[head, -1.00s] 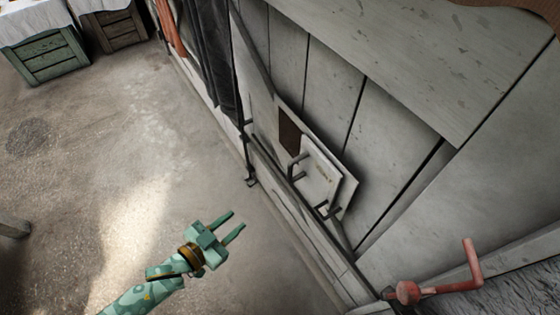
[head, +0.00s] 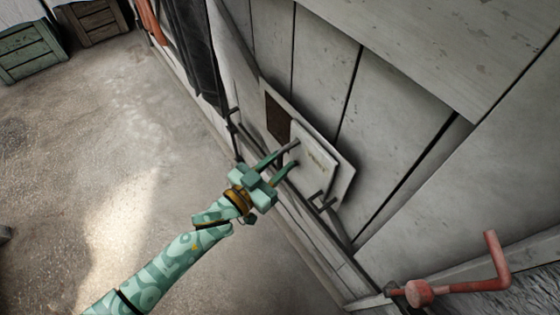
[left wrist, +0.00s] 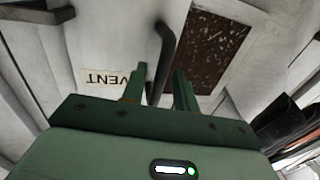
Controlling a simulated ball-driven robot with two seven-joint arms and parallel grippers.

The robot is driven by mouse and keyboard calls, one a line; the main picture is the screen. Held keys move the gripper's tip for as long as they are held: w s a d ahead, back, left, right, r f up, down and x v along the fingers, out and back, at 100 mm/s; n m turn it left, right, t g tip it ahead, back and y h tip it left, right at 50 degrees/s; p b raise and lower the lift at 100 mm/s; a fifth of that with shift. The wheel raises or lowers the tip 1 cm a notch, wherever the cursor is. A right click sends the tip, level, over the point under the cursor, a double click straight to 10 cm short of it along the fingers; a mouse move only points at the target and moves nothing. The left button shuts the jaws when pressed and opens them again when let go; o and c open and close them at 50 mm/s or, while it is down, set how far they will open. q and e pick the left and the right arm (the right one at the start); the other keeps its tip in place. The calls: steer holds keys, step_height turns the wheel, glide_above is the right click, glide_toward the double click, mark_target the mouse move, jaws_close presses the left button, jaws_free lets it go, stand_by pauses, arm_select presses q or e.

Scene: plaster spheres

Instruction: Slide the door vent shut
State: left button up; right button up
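The door vent is a pale plate on the grey plank door, with a dark brown mesh opening (head: 278,118) uncovered at its upper left. A white sliding panel (head: 322,160) with a label sits to its lower right, clear of most of the mesh. In the left wrist view the label reads VENT (left wrist: 104,78), and a dark bar handle (left wrist: 162,50) and the mesh (left wrist: 205,36) show. My left gripper (head: 294,153) is open at the panel's left handle. In the wrist view the handle appears between the fingers; contact cannot be told. My right gripper is out of view.
A second dark handle (head: 322,202) stands at the panel's lower right. A red crank (head: 455,290) projects at lower right. Dark cloth (head: 193,50) hangs at upper left. Crates (head: 28,52) stand far left.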

arm_select(q)
steer(key=shift+w+d, duration=0.3)
jaws_close()
steer(key=w+a, duration=0.8)
steer(key=w, duration=0.3)
steer(key=shift+r+b, duration=0.15)
steer(key=shift+b, duration=0.3)
steer(key=shift+c, duration=1.3)
jaws_free()
steer(key=shift+o, duration=1.3)
